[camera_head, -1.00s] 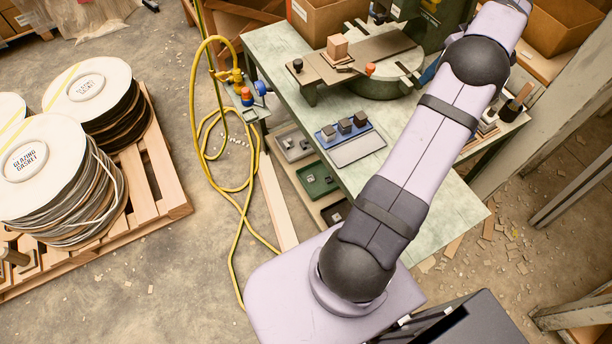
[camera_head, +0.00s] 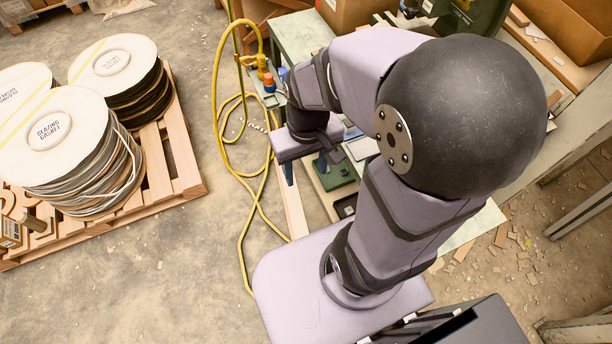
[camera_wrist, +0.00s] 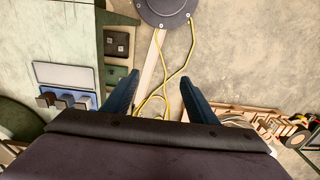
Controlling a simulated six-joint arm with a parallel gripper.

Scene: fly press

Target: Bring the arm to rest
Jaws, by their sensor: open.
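My gripper (camera_head: 305,167) hangs beyond the left edge of the bench in the head view, with my arm folded into a high bend. In the wrist view its two dark blue fingers (camera_wrist: 160,84) stand wide apart with nothing between them. Past the fingers I see concrete floor and a yellow hose (camera_wrist: 186,88), well below. The gripper touches nothing that I can see.
The pale green bench (camera_wrist: 68,30) bears a blue tray (camera_wrist: 88,92) with grey blocks beside a white plate (camera_wrist: 65,75). A green tray (camera_head: 334,174) sits lower, at the bench's side. A pallet (camera_head: 183,160) holds gasket stacks at left. My arm hides most of the press.

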